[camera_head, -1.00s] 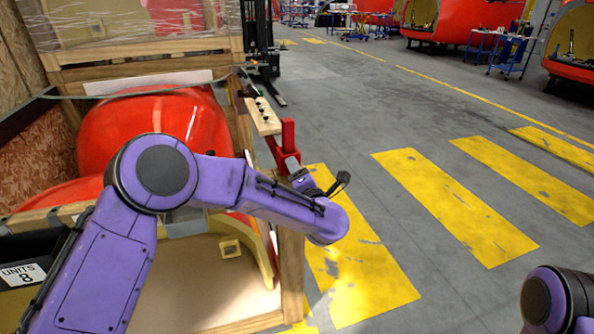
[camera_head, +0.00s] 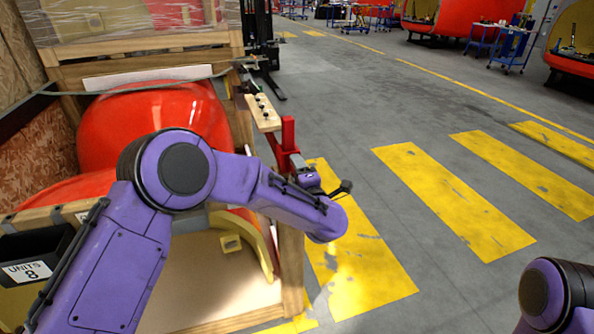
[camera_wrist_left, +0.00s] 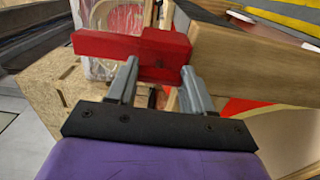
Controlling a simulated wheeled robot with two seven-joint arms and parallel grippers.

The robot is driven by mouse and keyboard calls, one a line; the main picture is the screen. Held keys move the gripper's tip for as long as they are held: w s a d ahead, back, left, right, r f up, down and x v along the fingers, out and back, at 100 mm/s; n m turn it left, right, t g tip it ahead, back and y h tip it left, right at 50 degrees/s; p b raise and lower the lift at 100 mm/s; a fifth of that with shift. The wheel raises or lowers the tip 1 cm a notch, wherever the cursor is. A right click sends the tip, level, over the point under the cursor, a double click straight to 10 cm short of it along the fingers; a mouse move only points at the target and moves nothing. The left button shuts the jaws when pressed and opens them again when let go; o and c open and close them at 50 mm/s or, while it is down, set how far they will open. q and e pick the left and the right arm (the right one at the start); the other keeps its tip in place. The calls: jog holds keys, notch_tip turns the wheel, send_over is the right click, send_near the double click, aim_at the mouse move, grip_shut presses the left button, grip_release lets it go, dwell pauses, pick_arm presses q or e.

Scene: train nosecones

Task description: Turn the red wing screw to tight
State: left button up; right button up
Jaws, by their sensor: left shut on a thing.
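The red wing screw (camera_head: 288,134) is at the right post of the wooden crate, one wing pointing up in the head view. In the left wrist view the red wing screw (camera_wrist_left: 108,43) has a long bar to the left and a blocky middle beside a wooden beam. My left gripper (camera_wrist_left: 158,68) has its two grey fingers on either side of the red middle part, shut on it. In the head view my left gripper (camera_head: 297,161) is at the screw's lower end, partly hidden by my wrist. My right gripper is out of view.
The wooden crate (camera_head: 292,275) holds large red nosecones (camera_head: 150,125). A wooden strip (camera_head: 263,112) with dark knobs sits just beyond the screw. A black bin (camera_head: 30,262) labelled "UNITS 8" is at the left. The floor to the right, with yellow stripes (camera_head: 455,205), is clear.

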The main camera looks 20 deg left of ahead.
pick_arm(q)
jog(key=o, duration=1)
jog(key=shift+o, duration=0.2)
jog(key=b+v, duration=0.1)
jog(key=v, duration=0.9)
jog(key=shift+s+d+b, duration=0.25)
jog(key=shift+d+b, duration=0.05)
jog(key=shift+b, duration=0.1)
